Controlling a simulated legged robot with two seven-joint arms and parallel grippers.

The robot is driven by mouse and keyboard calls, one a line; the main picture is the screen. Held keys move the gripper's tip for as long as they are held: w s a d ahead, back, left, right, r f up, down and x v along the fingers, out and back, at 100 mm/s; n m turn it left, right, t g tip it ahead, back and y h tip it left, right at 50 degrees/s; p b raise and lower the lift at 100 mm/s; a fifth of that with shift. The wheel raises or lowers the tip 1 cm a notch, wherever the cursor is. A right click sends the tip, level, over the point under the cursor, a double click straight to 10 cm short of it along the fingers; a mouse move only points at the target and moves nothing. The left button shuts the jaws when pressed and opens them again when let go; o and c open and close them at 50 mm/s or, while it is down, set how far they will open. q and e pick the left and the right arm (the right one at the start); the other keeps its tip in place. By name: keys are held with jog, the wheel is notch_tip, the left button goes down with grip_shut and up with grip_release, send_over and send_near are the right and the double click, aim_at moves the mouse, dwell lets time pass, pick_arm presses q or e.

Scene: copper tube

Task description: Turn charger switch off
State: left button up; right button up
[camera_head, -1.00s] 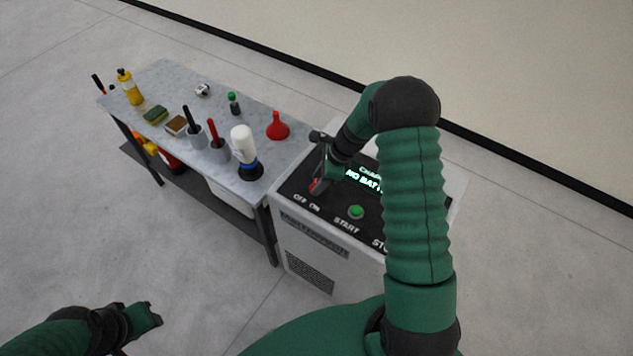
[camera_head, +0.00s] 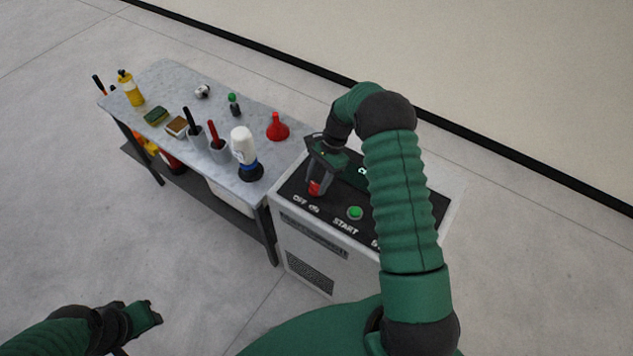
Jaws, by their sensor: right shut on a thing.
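The charger (camera_head: 298,228) is a pale box with a black top panel, right of the table. Its red switch (camera_head: 314,188) sits at the panel's front left, above the white OFF and ON lettering. My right gripper (camera_head: 315,184) comes down over the panel from above and is shut on the red switch, covering part of it. The switch's exact position is hard to make out. My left gripper (camera_head: 152,313) is low at the left, over the floor, far from the charger; its fingers are too small to judge.
A green START button (camera_head: 355,213) lies right of the switch. My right arm hides much of the panel. A grey table (camera_head: 165,82) on the left carries bottles, a red funnel (camera_head: 278,127), a white bottle (camera_head: 243,145) and sponges. The floor in front is clear.

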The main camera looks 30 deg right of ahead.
pick_arm(q)
jog(key=shift+f, duration=0.2)
pick_arm(e)
jog(key=shift+s+a+f+n+g, duration=0.15)
jog(key=shift+n+g, duration=0.15)
jog(key=shift+n, duration=0.45)
jog(key=shift+w+a+r+n+g, duration=0.1)
jog(key=shift+n+g, duration=0.2)
jog(key=shift+n, duration=0.45)
jog(key=shift+s, duration=0.1)
jog(key=o, duration=1)
jog(key=shift+o, duration=1.9)
jog(key=shift+a+r, duration=0.15)
jog(key=shift+r, duration=0.05)
jog(key=shift+d+r, duration=0.2)
jog(key=shift+d, duration=0.1)
pick_arm(q)
jog(key=shift+s+a+f+b, duration=0.15)
jog(key=shift+f+b, duration=0.75)
jog(key=shift+b, duration=0.15)
pick_arm(e)
jog(key=a+v, duration=0.1)
jog(key=v, duration=1.5)
jog(key=shift+s+r, duration=0.2)
jog(key=shift+r, duration=0.15)
